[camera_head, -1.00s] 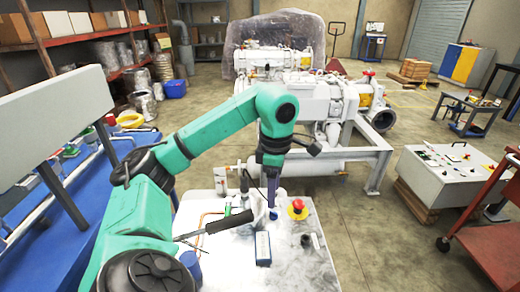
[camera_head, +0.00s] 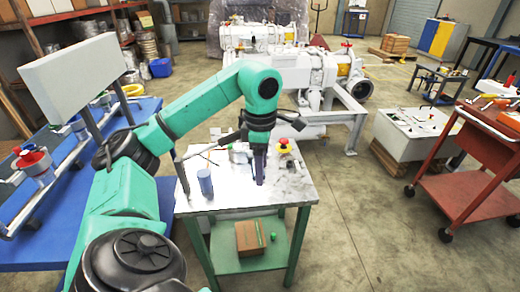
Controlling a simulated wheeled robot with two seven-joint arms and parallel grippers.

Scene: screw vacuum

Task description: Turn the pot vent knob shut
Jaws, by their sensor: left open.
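My left gripper (camera_head: 259,182) points down over the metal-topped table (camera_head: 225,199), near its middle. It is open, and its narrow fingers overlap the things behind them. I cannot make out the pot vent knob; the gripper and wrist cover that part of the table. A yellow and red knob-like button (camera_head: 284,147) stands just right of the wrist, apart from the fingers. My right gripper is not in view.
A blue cylinder (camera_head: 205,183) stands on the table's left part. A box (camera_head: 249,238) lies on the green lower shelf. White pump machinery (camera_head: 312,72) stands behind, and a red cart (camera_head: 462,170) at right. The floor between table and cart is clear.

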